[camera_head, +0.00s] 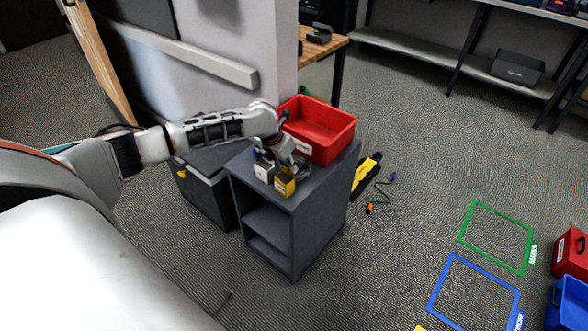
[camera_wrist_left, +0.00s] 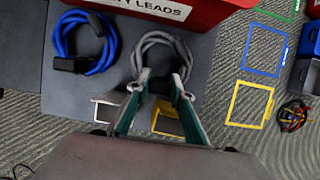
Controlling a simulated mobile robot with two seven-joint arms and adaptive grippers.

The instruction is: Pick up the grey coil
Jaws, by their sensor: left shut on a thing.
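The grey coil (camera_wrist_left: 160,42) lies on the dark top of a small cabinet, just in front of a red bin, in the left wrist view. My left gripper (camera_wrist_left: 162,78) reaches down over the coil's near side and is shut on it. In the head view my left gripper (camera_head: 291,160) is over the cabinet top beside the red bin, and it hides the grey coil there. A blue coil (camera_wrist_left: 93,60) with a dark band lies left of the grey coil, apart from it. My right gripper is in neither view.
The red bin (camera_head: 340,152) stands on the dark grey cabinet (camera_head: 290,232). A white box (camera_head: 264,171) and a yellow box (camera_head: 284,184) sit at its near edge. A black-and-yellow strip (camera_head: 365,172) and a loose cable (camera_head: 383,194) are on the floor right. A wall panel stands behind my arm.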

